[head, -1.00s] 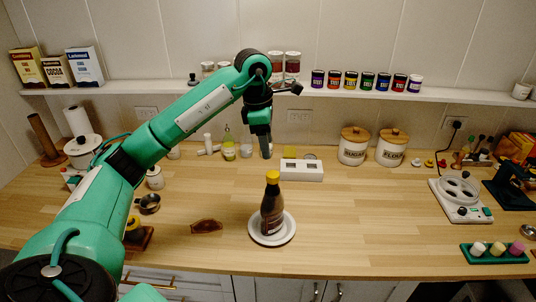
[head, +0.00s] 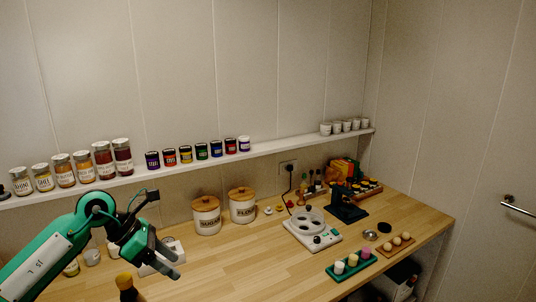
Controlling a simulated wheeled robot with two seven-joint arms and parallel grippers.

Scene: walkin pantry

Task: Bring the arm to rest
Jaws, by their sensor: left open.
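My left arm comes in at the lower left of the head view. Its gripper (head: 172,262) is open and empty, with the fingers pointing right above the counter. The bottle (head: 126,287) with a yellow cap stands below and left of the gripper, cut off by the bottom edge. A white box-shaped device (head: 148,269) on the counter is partly hidden behind the gripper. My right gripper does not show.
Sugar (head: 207,217) and flour (head: 243,206) canisters stand at the counter's back. A white appliance (head: 312,230), a dark device (head: 347,204) and a green tray (head: 350,267) are to the right. The shelf (head: 190,168) holds several jars. The middle counter (head: 245,265) is clear.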

